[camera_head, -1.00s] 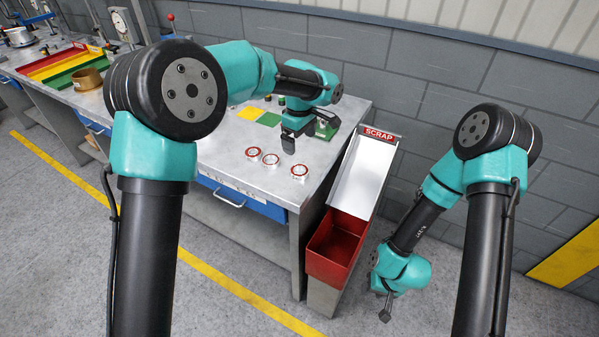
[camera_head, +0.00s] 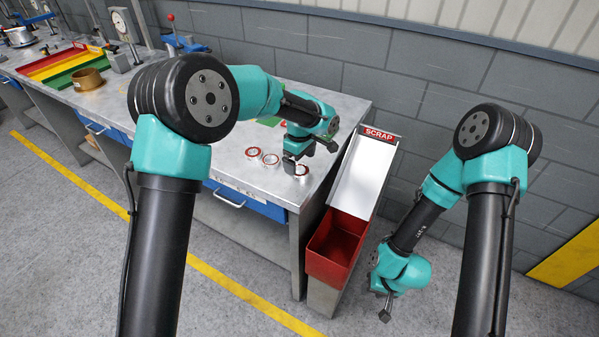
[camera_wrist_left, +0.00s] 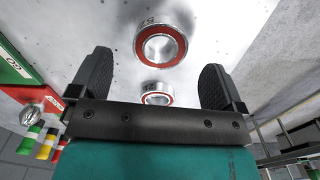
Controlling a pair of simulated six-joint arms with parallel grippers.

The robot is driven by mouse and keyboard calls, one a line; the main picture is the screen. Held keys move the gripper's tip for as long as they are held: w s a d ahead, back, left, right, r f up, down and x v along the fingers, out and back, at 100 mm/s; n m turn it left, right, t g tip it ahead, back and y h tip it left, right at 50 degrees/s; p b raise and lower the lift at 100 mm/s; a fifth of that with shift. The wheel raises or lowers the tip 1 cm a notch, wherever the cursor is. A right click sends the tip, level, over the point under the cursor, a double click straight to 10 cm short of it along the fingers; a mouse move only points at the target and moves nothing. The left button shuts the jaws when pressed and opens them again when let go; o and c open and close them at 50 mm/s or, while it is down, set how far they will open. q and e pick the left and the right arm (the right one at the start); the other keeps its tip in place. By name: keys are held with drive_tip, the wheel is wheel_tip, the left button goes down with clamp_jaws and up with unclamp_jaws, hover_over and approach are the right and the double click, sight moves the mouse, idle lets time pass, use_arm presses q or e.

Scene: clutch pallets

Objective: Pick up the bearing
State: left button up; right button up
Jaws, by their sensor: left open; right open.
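Three bearings with red-rimmed rings lie on the steel bench top: a left bearing (camera_head: 253,153), a middle bearing (camera_head: 270,159) and a right bearing (camera_head: 301,171). My left gripper (camera_head: 297,160) is open just above the right bearing and partly covers it. In the left wrist view its spread fingers (camera_wrist_left: 156,62) have nothing between them in their grip. That view shows a nearer bearing (camera_wrist_left: 179,47) ahead of the fingers and a smaller-looking bearing (camera_wrist_left: 157,99) partly hidden by the gripper body. My right gripper (camera_head: 384,307) is open and low beside the bench.
A scrap chute (camera_head: 358,175) with a red bin (camera_head: 327,262) stands at the bench's right end. A green GO plate (camera_wrist_left: 14,68) and coloured bottles (camera_wrist_left: 40,143) show in the left wrist view. Red, yellow and green trays (camera_head: 58,65) lie far left.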

sight(300, 168)
use_arm(q)
drive_tip(key=shift+f, duration=1.85)
drive_tip(key=shift+c, duration=0.4)
drive_tip(key=c, duration=1)
